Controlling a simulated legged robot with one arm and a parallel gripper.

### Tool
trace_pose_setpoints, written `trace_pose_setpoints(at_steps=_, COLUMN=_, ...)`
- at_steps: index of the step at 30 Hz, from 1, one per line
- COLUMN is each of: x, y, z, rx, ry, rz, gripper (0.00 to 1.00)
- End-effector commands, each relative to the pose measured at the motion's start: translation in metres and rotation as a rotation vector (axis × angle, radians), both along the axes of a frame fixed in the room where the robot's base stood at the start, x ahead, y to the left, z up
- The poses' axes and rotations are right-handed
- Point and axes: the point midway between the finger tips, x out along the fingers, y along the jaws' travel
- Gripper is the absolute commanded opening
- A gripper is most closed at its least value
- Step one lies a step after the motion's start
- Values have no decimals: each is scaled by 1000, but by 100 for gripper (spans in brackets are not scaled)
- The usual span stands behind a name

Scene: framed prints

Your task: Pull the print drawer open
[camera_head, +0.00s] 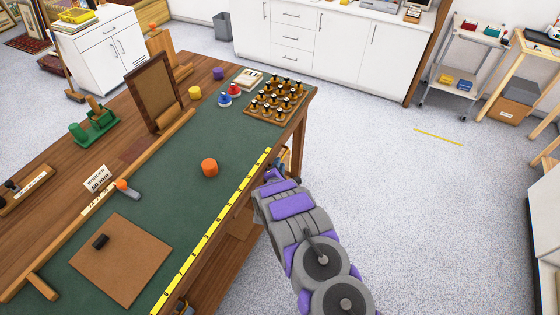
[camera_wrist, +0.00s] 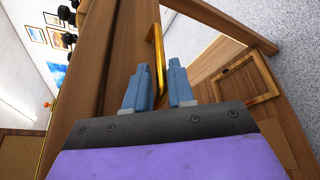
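The drawer handle is a brass bar (camera_wrist: 158,50) on the brown wooden table front, seen in the wrist view. My gripper (camera_wrist: 159,68) has its two blue fingers on either side of this bar. The fingers stand apart with a slight gap beside the bar, so the gripper looks open around it. In the head view my gripper (camera_head: 273,174) is low at the table's right edge, near the far corner. The print drawer's front is mostly hidden there by the table edge and my arm.
A cart (camera_head: 465,65) stands at the back right.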

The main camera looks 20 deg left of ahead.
Motion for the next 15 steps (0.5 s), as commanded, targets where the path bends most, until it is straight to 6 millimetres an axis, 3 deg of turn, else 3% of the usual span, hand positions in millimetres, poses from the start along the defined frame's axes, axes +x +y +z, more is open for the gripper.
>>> trace_pose_setpoints(at_steps=6, x=25, y=3, z=-7, rx=3, ry=-1, rz=-3, gripper=23)
trace_pose_setpoints(at_steps=15, x=41, y=11, z=-10, rx=-1, ry=-1, rz=-1, gripper=23)
